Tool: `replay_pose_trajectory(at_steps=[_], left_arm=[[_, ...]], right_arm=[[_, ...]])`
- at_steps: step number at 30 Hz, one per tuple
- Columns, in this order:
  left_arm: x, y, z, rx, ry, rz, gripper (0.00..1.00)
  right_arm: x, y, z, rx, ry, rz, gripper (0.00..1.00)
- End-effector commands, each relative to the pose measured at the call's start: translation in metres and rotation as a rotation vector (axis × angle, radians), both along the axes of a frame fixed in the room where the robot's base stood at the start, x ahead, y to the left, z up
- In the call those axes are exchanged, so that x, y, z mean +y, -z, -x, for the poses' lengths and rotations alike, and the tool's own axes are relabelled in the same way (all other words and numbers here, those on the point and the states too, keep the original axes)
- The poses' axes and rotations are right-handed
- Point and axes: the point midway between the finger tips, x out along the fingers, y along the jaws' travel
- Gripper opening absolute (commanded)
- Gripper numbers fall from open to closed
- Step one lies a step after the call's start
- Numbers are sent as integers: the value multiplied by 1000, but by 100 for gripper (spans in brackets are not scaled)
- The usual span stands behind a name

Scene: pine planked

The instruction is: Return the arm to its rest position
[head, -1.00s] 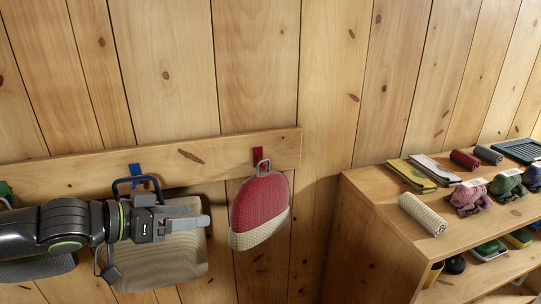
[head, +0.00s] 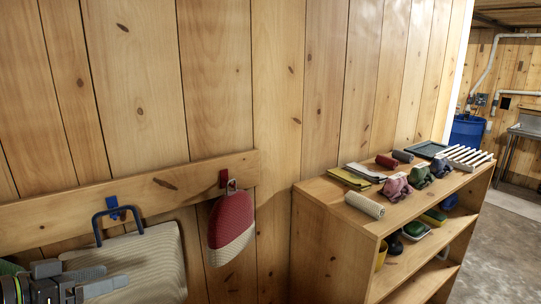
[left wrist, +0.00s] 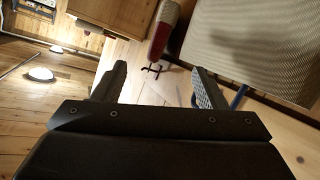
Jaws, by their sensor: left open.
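My left gripper (head: 98,280) is at the lower left of the head view, open and empty, in front of the beige woven bag (head: 150,262). In the left wrist view its two dark fingers (left wrist: 160,82) stand apart with nothing between them. The beige bag hangs by a dark blue handle from a blue hook (head: 113,203) and also shows at the upper right of the left wrist view (left wrist: 255,45). Most of my left arm is cut off by the frame. My right gripper is not in view.
A wooden rail (head: 160,184) runs along the plank wall. A red and cream bag (head: 231,226) hangs on it from a red hook. A wooden shelf unit (head: 335,205) with rolled cloths and small bundles stands to the right. Open floor and a blue bin (head: 467,131) lie beyond.

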Motion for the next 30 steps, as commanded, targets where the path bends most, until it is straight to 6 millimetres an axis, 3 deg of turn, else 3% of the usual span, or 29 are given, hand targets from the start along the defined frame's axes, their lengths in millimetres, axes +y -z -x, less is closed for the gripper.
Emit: replay_pose_trajectory(at_steps=[11,17,23,30], left_arm=[[11,41,6,4,-46,-64,66],[18,73,12,14,-88,-121,66],[28,125,28,52,-166,-213,66],[37,193,63,161,-283,-352,66]], right_arm=[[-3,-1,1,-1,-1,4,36],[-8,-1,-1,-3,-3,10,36],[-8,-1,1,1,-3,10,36],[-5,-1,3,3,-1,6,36]])
